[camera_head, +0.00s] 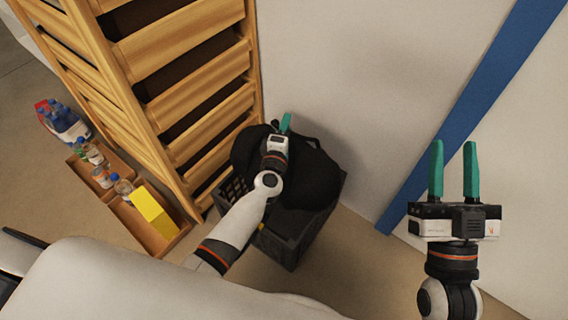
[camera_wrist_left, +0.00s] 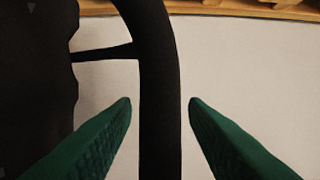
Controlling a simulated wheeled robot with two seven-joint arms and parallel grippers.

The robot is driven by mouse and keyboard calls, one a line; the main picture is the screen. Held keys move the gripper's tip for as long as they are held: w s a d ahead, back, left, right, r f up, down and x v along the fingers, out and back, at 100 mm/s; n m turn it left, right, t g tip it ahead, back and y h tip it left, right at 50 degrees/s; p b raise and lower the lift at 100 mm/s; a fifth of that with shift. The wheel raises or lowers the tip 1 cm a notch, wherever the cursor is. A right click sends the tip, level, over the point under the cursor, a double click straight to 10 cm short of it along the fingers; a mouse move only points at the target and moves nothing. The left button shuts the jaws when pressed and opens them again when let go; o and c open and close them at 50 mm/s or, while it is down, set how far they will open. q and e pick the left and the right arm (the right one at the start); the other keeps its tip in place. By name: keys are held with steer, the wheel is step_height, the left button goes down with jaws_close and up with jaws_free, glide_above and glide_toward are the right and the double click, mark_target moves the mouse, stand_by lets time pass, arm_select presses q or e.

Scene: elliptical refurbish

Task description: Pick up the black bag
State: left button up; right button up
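The black bag (camera_head: 312,178) lies on top of a dark crate beside the wooden drawer unit in the head view. My left gripper (camera_head: 285,124) is over the bag, with its arm hiding part of it. In the left wrist view the left gripper (camera_wrist_left: 160,103) is open, with its two green fingers apart. A black strap or handle (camera_wrist_left: 158,80) of the bag runs between the fingers, with gaps on both sides. The bag's dark body (camera_wrist_left: 35,90) fills the left of that view. My right gripper (camera_head: 454,170) is open and empty at the right, in front of the wall.
The dark crate (camera_head: 285,240) stands on the floor against the wall (camera_head: 345,80). The wooden drawer unit (camera_head: 190,80) rises close to the left of the bag. Wooden trays (camera_head: 120,208) with bottles and a yellow box (camera_head: 153,212) sit on the floor at left.

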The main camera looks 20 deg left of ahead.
arm_select(q)
steer(key=shift+c, duration=0.6)
jaws_close()
stand_by(0.6)
steer(key=shift+r, duration=0.1)
